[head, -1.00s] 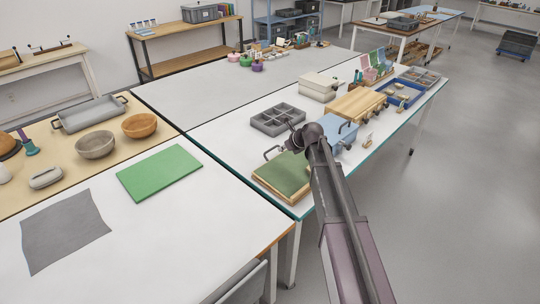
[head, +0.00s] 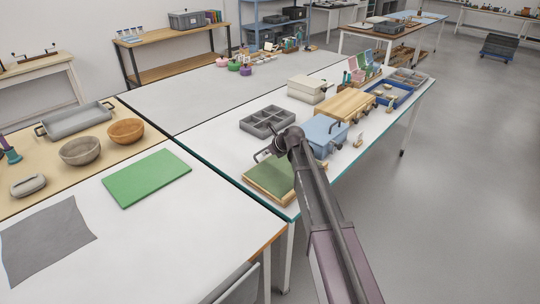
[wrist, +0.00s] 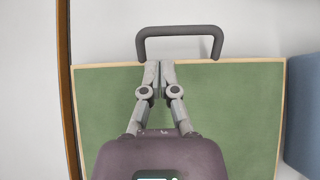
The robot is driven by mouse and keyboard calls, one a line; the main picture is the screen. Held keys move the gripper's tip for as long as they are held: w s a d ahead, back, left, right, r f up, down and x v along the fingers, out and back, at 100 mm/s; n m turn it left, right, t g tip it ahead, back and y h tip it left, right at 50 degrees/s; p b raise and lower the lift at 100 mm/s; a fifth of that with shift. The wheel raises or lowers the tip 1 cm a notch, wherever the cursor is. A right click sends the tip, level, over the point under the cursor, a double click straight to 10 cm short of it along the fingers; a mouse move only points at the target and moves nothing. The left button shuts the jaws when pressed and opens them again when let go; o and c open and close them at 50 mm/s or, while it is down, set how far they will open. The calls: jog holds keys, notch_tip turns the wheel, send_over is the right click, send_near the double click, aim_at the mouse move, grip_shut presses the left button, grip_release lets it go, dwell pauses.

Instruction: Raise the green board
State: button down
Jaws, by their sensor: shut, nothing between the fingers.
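A green board (head: 268,177) with a pale wooden rim lies flat on the white table near its corner. It fills much of the wrist view (wrist: 105,110), with a dark grey bar handle (wrist: 180,32) at its far edge. My gripper (wrist: 159,68) is shut and empty over that far edge, with its fingertips together just short of the handle's bar, near its left leg. In the head view my arm hides part of the board's right side and the gripper's fingers.
A blue lidded box (head: 325,133) stands close to the board's right. A grey divided tray (head: 267,121) sits behind it. A plain bright green sheet (head: 147,178) lies on the table to the left.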

jog(key=b+x, duration=0.2)
jog(key=x, duration=0.2)
jog(key=shift+w+f+b, duration=0.1)
jog(key=shift+f+b, duration=0.1)
jog(key=shift+b, duration=0.15)
jog(key=shift+w+a+f, duration=0.2)
jog(key=shift+w+a, duration=0.05)
jog(key=shift+a, duration=0.05)
jog(key=shift+w+a+r, duration=0.1)
jog(key=shift+a, duration=0.05)
